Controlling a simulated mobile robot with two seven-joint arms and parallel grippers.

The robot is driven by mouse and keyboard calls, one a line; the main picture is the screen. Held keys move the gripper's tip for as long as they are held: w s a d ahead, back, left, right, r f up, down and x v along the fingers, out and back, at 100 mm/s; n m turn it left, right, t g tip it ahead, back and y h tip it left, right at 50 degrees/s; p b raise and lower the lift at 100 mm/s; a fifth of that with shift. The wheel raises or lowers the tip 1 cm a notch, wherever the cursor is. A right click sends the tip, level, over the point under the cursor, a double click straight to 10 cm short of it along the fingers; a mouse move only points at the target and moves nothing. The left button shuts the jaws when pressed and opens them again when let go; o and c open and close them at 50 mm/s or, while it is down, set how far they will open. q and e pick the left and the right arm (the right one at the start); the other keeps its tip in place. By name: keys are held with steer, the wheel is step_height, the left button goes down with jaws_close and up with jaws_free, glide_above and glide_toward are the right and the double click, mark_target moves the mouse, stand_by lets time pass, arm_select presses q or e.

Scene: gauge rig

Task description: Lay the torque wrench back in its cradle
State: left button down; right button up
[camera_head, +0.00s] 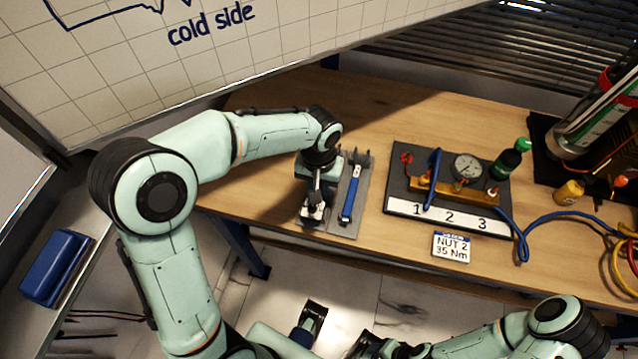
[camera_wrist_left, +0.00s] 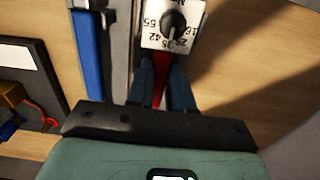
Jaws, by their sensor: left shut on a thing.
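A blue-handled tool that looks like a wrench (camera_head: 348,200) lies lengthwise on a grey board (camera_head: 342,226), below a dark forked holder (camera_head: 357,157). Its blue handle shows at the left of the left wrist view (camera_wrist_left: 90,60). My left gripper (camera_wrist_left: 166,82) points down beside this tool, to its left in the head view, and is shut on a narrow red part (camera_wrist_left: 160,88). A white plate with a numbered dial (camera_wrist_left: 173,22) is just beyond the fingertips. I cannot tell whether the red part joins it. My right arm (camera_head: 480,340) is low in view; its fingers are unclear.
A dark gauge rig (camera_head: 400,160) with numbered stations and a round gauge (camera_head: 466,167) stands right of the board. A "NUT 2 35 Nm" card (camera_head: 451,247) lies in front. A blue hose (camera_head: 560,218) runs right. Bare wood (camera_head: 385,110) lies behind.

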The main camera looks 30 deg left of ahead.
arm_select(q)
steer(key=c, duration=0.9)
jaws_free()
steer(key=shift+c, duration=0.2)
step_height(320, 180, up, 14)
steer(key=p, duration=0.2)
steer(key=shift+f, duration=0.25)
